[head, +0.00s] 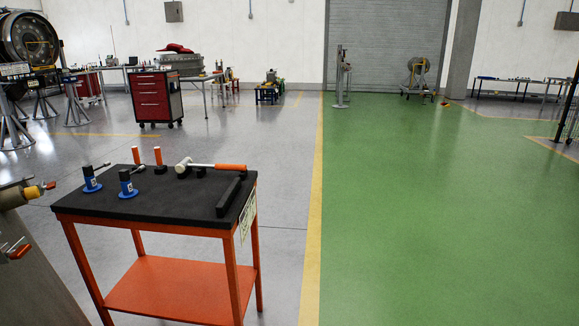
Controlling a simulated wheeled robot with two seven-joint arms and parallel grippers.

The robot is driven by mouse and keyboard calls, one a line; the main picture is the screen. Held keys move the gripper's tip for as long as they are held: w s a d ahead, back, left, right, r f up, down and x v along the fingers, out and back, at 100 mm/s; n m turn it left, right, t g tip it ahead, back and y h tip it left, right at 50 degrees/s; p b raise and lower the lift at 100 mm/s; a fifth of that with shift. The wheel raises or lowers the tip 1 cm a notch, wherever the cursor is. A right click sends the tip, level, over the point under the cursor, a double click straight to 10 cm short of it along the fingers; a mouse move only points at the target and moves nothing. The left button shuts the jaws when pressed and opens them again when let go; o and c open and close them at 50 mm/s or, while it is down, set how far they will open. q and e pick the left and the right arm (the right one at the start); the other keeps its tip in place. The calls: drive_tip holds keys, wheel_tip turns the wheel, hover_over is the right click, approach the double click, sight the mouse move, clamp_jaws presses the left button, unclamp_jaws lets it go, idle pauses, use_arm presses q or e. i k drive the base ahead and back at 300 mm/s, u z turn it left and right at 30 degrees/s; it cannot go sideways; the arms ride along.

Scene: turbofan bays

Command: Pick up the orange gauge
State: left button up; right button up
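Two upright orange-handled pieces stand at the back of the black-topped orange cart (75,211): a left one (136,155) and a right one (158,156), each with a dark lower end. They look like gauges, but I cannot tell for sure which one is the orange gauge. A mallet (215,166) with a pale head and an orange handle end lies to their right, on dark supports. Neither of my grippers is in view.
Grey equipment (35,270) stands close left. Open green floor (430,220) lies right.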

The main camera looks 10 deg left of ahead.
sight(135, 151)
drive_tip(key=i, duration=5.85)
drive_tip(key=u, duration=3.45)
drive_tip(key=i, duration=1.95)
drive_tip(key=u, duration=1.65)
